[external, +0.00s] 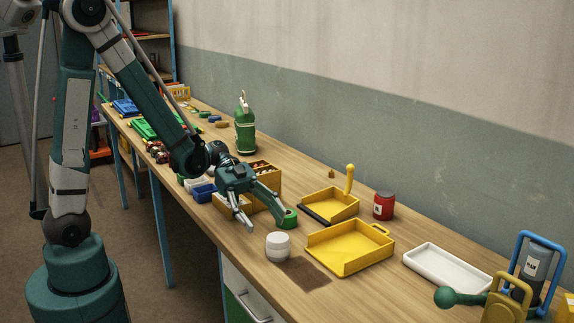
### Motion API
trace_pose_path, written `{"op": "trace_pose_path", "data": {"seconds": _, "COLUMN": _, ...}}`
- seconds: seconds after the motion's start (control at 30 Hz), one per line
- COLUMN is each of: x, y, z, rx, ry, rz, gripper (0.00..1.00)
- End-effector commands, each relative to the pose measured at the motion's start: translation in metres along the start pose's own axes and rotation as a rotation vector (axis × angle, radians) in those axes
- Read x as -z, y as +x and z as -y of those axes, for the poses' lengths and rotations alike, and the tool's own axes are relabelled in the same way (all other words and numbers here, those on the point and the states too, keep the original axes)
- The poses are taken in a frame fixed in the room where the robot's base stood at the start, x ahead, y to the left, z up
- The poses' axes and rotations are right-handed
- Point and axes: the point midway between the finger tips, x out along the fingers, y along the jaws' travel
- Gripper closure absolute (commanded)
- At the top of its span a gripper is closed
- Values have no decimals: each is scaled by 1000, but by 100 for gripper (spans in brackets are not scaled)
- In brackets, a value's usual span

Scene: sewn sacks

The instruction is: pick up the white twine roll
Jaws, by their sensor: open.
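The white twine roll (278,247) stands upright on the wooden bench near its front edge, beside a dark brown patch. My gripper (267,221) is above the bench, to the left of and behind the roll. Its two fingers are spread apart and nothing is between them. The right finger is close to a green roll (288,218); I cannot tell whether they touch.
A white tray (447,266) is farther right. A divided yellow box (266,176) stands behind my gripper. The brown patch (306,272) is clear.

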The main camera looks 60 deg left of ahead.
Motion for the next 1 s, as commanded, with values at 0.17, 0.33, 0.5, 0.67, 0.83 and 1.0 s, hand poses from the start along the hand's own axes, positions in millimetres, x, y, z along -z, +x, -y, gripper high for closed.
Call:
{"op": "trace_pose_path", "data": {"seconds": 0.17, "x": -1, "y": 13, "z": 0, "rx": 0, "ry": 1, "rz": 0, "gripper": 42}}
{"op": "trace_pose_path", "data": {"seconds": 0.33, "x": -1, "y": 20, "z": 0, "rx": -1, "ry": 0, "rz": 0, "gripper": 42}}
{"op": "trace_pose_path", "data": {"seconds": 0.5, "x": 0, "y": 20, "z": 0, "rx": 1, "ry": 0, "rz": 0, "gripper": 42}}
{"op": "trace_pose_path", "data": {"seconds": 0.67, "x": 0, "y": 20, "z": 0, "rx": 1, "ry": 0, "rz": 0, "gripper": 42}}
{"op": "trace_pose_path", "data": {"seconds": 0.83, "x": -1, "y": 25, "z": 1, "rx": 1, "ry": 0, "rz": 0, "gripper": 42}}
{"op": "trace_pose_path", "data": {"seconds": 1.0, "x": -3, "y": 38, "z": 2, "rx": -1, "ry": 0, "rz": 0, "gripper": 42}}
